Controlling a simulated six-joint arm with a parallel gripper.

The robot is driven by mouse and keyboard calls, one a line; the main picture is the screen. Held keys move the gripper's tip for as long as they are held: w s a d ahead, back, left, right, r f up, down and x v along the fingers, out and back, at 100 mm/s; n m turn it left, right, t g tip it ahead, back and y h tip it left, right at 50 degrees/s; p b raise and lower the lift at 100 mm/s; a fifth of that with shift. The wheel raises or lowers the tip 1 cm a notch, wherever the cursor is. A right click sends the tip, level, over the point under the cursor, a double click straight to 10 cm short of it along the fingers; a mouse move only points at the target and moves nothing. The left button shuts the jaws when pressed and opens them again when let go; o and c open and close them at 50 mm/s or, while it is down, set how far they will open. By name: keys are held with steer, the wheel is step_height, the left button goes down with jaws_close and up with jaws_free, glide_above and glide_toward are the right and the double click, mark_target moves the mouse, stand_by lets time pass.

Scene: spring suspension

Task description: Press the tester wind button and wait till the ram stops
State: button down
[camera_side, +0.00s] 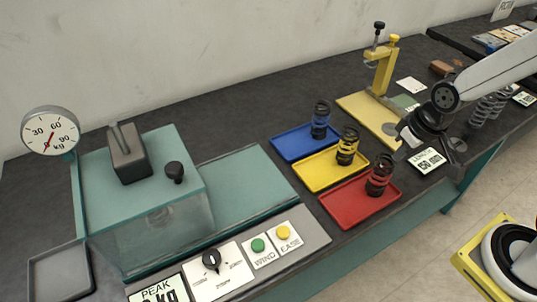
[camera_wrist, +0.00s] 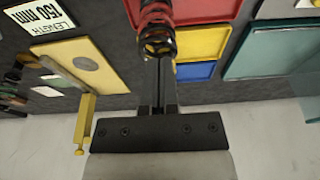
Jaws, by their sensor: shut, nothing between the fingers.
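The green WIND button (camera_side: 258,245) sits on a panel at the tester's front edge, left of the yellow EASE button (camera_side: 283,233). The teal tester (camera_side: 185,140) stands at left with a clear guard (camera_side: 160,235); the ram behind it is hard to make out. The round dial (camera_side: 50,130) shows a red needle low at left. A PEAK display (camera_side: 160,293) is cut off by the bottom edge. My gripper (camera_side: 455,150) is at right, far from the buttons. In the wrist view my gripper (camera_wrist: 158,62) is shut and empty, with the red spring (camera_wrist: 156,30) beyond its tips.
Blue (camera_side: 290,150), yellow (camera_side: 322,172) and red (camera_side: 340,205) trays, each with a spring, lie between tester and gripper. A yellow clamp stand (camera_side: 383,72) rises behind. A LENGTH 150 mm display (camera_side: 427,161) lies below my gripper.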

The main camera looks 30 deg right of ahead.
stand_by(0.5)
steer(key=shift+w+a, duration=0.3)
steer(key=shift+a, duration=0.2)
steer(key=m+t+y, duration=0.2)
steer(key=t+y, duration=0.3)
glide_above(261, 247)
steer(key=shift+f, duration=0.8)
steer(key=shift+f, duration=0.15)
steer(key=shift+f, duration=4.2)
